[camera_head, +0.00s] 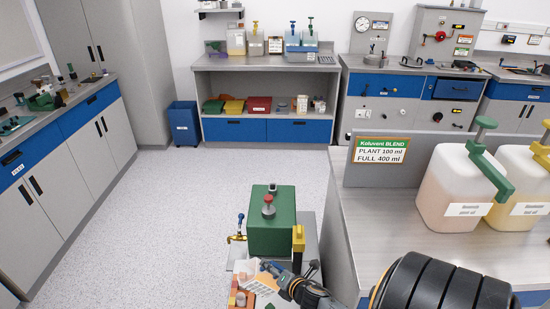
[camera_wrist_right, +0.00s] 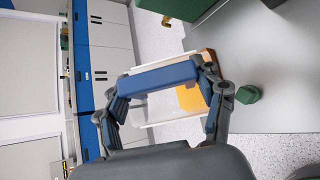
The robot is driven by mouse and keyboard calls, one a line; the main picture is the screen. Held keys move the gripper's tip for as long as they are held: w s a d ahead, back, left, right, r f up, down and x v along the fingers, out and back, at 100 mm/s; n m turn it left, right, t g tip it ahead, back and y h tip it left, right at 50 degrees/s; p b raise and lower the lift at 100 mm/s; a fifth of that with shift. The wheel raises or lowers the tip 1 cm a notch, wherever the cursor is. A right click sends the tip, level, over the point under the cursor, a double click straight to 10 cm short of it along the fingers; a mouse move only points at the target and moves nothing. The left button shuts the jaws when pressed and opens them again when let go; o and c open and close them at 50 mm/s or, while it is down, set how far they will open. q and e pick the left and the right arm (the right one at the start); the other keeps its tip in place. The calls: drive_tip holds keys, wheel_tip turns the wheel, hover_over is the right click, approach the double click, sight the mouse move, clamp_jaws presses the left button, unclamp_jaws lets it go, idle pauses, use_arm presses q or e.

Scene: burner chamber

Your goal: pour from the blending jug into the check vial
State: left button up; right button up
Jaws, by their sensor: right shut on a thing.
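My right gripper (camera_head: 284,270) reaches in low at the middle of the head view, in front of a green box. In the right wrist view its two fingers (camera_wrist_right: 160,80) are shut on a blue bar (camera_wrist_right: 157,77) lying across between them. I cannot tell whether this bar is the blending jug's handle. A pale shape with an orange patch (camera_wrist_right: 191,98) shows behind it. I cannot make out the check vial in either view. My left gripper is not in view.
The green box (camera_head: 270,237) has a knob on top and a brass tap (camera_head: 237,238) at its left. The right counter holds a sign (camera_head: 381,149) and two large canisters, one pinkish (camera_head: 447,190), one yellowish (camera_head: 517,180). Open floor (camera_head: 150,210) lies left.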

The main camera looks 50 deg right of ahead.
drive_tip(key=shift+r, duration=0.1)
idle(0.4)
drive_tip(key=shift+w+a+p, duration=0.1)
drive_tip(key=shift+p, duration=0.55)
drive_tip(key=shift+r, duration=0.1)
drive_tip(key=shift+w+a+n+g+p, duration=0.15)
drive_tip(key=shift+n+g+p, duration=0.2)
drive_tip(key=shift+p, duration=0.2)
drive_tip(key=shift+w+a+r+n+g+h+p, duration=0.25)
drive_tip(key=shift+h+p, duration=0.15)
drive_tip(key=shift+p, duration=0.4)
idle(0.6)
drive_tip(key=shift+w+p, duration=0.1)
drive_tip(key=shift+p, duration=0.25)
drive_tip(key=shift+g, duration=0.3)
drive_tip(key=shift+w+a+h+p, duration=0.2)
drive_tip(key=shift+h+p, duration=0.1)
drive_tip(key=shift+p, duration=0.2)
